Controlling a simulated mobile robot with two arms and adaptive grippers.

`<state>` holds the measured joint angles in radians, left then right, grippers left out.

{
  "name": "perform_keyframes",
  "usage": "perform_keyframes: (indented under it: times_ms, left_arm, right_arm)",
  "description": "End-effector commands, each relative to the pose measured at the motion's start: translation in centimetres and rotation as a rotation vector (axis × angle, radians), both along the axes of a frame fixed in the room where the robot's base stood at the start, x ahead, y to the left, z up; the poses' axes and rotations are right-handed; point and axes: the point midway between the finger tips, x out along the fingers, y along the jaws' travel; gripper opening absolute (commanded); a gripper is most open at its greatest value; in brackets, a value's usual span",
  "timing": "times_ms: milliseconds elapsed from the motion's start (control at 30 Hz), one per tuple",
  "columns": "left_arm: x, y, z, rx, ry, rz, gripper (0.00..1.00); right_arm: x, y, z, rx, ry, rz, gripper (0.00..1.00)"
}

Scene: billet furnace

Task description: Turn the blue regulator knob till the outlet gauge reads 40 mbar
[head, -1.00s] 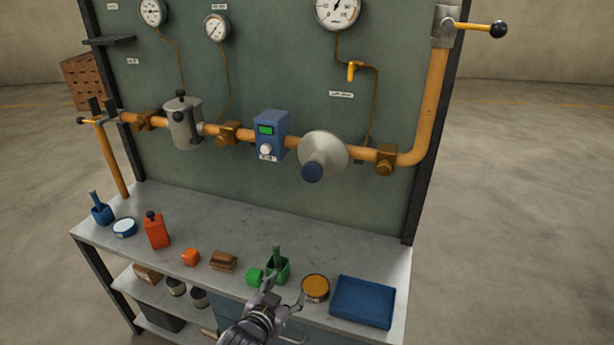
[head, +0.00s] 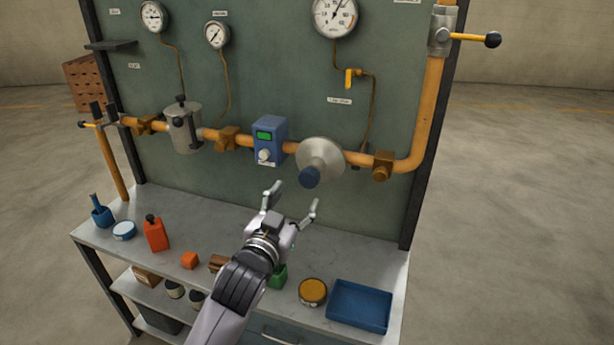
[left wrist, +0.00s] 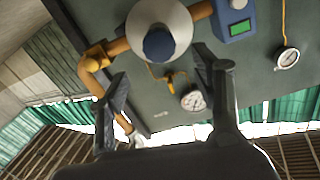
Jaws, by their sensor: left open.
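The dark blue regulator knob (head: 310,177) sits on the front of the round silver regulator (head: 322,158) in the orange pipe. In the left wrist view the knob (left wrist: 159,44) shows beyond and between the open fingers. The large gauge (head: 335,14) at the top of the panel shows a needle, but its numbers are too small to read; I cannot tell if it is the outlet gauge. My left gripper (head: 294,200) is open and empty, below the knob and apart from it. My right gripper is not in view.
A blue box with a green display (head: 270,139) sits on the pipe left of the regulator. A yellow-handled valve (head: 350,78) is above. Space before the knob is clear.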

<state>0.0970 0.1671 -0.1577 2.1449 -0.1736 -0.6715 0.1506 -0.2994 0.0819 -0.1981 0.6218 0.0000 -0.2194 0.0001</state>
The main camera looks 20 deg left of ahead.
Motion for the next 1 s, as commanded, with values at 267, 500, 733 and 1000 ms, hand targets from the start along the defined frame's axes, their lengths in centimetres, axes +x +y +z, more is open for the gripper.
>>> perform_keyframes:
  times_ms: [267, 500, 733, 1000]
  left_arm:
    - [5.5, -0.2, 0.2, -0.001, 0.001, 0.0, 0.59]
    - [7.9, -0.3, 0.1, 0.0, 0.0, -0.001, 0.59]
    - [8.4, -0.3, 0.0, 0.0, 0.0, -0.001, 0.59]
    - [8.4, -0.3, -0.1, -0.001, 0.0, -0.001, 0.51]
  right_arm:
    - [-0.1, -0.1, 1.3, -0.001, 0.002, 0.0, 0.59]
    - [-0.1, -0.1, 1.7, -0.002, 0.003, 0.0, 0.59]
    - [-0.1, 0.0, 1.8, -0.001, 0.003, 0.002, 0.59]
    - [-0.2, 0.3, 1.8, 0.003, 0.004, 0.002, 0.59]
